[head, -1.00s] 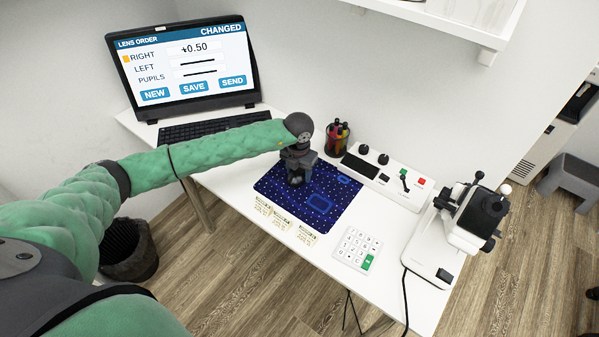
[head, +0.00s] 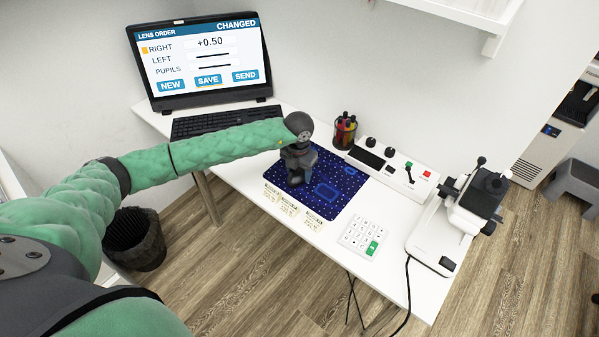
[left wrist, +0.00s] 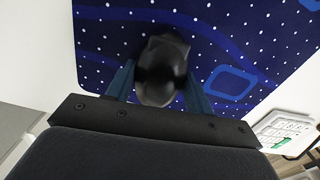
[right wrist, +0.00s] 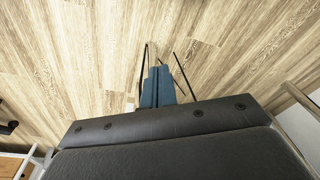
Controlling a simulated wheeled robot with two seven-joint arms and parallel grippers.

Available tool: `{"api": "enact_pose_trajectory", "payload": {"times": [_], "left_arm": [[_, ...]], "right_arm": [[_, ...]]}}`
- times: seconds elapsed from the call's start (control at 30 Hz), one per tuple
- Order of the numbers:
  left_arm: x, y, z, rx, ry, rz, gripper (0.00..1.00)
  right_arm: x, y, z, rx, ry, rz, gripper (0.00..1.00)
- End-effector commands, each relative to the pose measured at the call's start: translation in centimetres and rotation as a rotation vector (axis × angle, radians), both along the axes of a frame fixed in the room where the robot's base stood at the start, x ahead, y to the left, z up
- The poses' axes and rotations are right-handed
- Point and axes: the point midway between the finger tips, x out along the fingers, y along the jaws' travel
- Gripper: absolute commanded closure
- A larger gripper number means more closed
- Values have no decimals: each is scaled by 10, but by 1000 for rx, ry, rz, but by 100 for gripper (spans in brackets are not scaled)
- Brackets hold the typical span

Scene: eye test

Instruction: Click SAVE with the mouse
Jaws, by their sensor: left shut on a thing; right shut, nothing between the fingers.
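The dark mouse (left wrist: 162,75) stands on the blue dotted mat (left wrist: 285,35), between the two fingers of my left gripper (left wrist: 158,88), which is shut on it. In the head view my left gripper (head: 296,180) is low over the left part of the mat (head: 340,200) and hides most of the mouse. The screen (head: 200,60) reads LENS ORDER and CHANGED, with RIGHT at +0.50. The SAVE button (head: 208,79) lies between NEW and SEND; I cannot make out a pointer. My right gripper (right wrist: 160,80) is shut and empty above the wooden floor.
A keyboard (head: 225,121) lies before the screen. Beyond the mat are a pen cup (head: 344,131) and a white control box (head: 398,170). A keypad (head: 362,236), paper cards (head: 292,206) and a white lens device (head: 440,225) stand nearby. The mat's right part is clear.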

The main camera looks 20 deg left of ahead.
Motion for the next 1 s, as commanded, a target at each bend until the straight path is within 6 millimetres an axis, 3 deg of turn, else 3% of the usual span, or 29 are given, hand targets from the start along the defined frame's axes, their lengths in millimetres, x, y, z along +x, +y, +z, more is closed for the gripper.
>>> {"api": "enact_pose_trajectory", "payload": {"times": [0.13, 0.17, 0.27, 0.7, 1.0], "left_arm": [[0, 0, 0, 0, 0, 0, 72], [0, 0, 0, 0, 0, 0, 42], [0, 0, 0, 0, 0, 0, 22], [1, 0, 6, 0, -1, 0, 22], [1, 1, 42, 0, -2, 0, 22]], "right_arm": [[-1, -1, -1, -1, 2, 0, 100], [-1, -1, -2, -2, 3, 1, 100], [-3, -3, -4, -4, 5, 2, 100], [-6, -9, -7, -14, 18, 7, 100], [13, 7, 53, 8, 0, 3, 100]]}}
